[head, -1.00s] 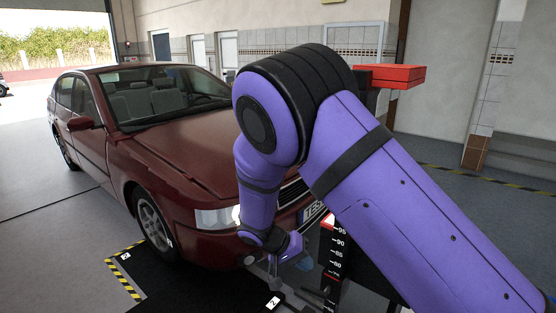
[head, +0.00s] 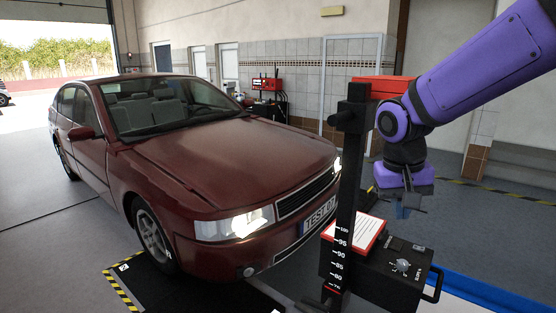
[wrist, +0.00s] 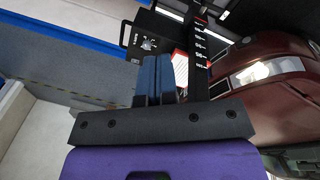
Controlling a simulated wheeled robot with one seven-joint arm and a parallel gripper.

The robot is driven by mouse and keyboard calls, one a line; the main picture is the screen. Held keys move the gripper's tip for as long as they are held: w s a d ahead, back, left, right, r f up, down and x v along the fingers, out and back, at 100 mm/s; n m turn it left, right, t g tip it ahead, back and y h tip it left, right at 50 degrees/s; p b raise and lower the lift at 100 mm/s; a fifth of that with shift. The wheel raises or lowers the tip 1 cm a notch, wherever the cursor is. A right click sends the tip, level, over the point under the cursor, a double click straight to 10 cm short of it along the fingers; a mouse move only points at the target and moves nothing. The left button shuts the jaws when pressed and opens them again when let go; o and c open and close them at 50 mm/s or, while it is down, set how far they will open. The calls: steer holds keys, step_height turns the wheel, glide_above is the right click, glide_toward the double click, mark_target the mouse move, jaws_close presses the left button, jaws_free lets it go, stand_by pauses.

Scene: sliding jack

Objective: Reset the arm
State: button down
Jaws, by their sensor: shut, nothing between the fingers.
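My purple arm comes in from the upper right of the head view and bends down at a black joint. My gripper (head: 405,207) hangs from it, fingers pointing down, to the right of the black post and above the black control box (head: 390,262). In the wrist view my gripper (wrist: 158,62) shows two blue fingers side by side, shut with nothing between them. The fingers are apart from the box and the post.
A black post with a white scale (head: 340,250) stands left of my gripper, with a red block (head: 378,88) behind its top. A dark red car (head: 210,160) with a lit headlight stands at left. Grey floor (head: 465,225) is open at right.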

steer(key=s+d+r+t, duration=0.2)
steer(key=s+d+r, duration=0.1)
steer(key=s, duration=0.6)
steer(key=s+d+r+n+t+y, duration=0.1)
steer(key=s+d+r, duration=0.3)
steer(key=s, duration=0.5)
steer(key=shift+r+t+y, duration=0.3)
steer(key=shift+r+t, duration=0.15)
steer(key=shift+t, duration=0.35)
